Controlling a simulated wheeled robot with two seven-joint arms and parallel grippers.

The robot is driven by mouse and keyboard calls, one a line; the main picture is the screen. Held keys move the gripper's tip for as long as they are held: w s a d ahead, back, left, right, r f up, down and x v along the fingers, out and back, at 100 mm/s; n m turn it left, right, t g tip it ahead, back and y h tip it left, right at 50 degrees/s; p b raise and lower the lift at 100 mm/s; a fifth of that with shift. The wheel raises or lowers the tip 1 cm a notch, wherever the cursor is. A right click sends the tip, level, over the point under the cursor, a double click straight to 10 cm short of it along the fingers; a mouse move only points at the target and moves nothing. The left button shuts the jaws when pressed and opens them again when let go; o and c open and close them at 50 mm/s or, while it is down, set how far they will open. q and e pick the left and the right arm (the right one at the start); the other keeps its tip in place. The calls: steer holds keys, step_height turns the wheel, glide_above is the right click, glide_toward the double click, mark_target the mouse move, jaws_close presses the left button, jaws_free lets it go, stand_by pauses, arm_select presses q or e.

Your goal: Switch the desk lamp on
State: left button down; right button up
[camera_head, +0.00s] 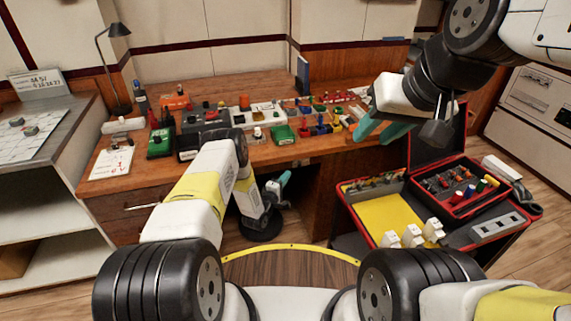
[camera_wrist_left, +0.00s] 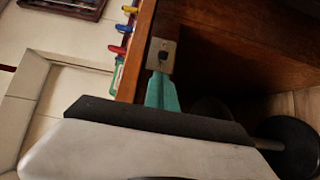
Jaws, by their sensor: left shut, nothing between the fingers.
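The desk lamp (camera_head: 114,30) stands at the back left of the desk, with a dark shade on a thin bent stem. No glow shows at its shade. My left gripper (camera_head: 285,179) is low at the front of the desk, by the opening under its top. In the left wrist view its teal fingers (camera_wrist_left: 162,92) are shut and empty. Their tips are at or very near a beige plate with a dark square (camera_wrist_left: 162,56) on the desk's wood; I cannot tell whether they touch. My right gripper (camera_head: 382,131) is open and empty above the desk's right end.
The wooden desk (camera_head: 240,90) carries breakers, boxes and several coloured connectors. A red-edged case and a yellow-lined tray (camera_head: 385,207) stand at the right. A grey shelf unit (camera_head: 50,180) is at the left. A drawer front (camera_head: 140,205) is left of my left arm.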

mark_target(300, 165)
arm_select(q)
steer(key=x, duration=0.5)
steer(key=shift+w+d, duration=0.15)
steer(key=shift+w, duration=0.2)
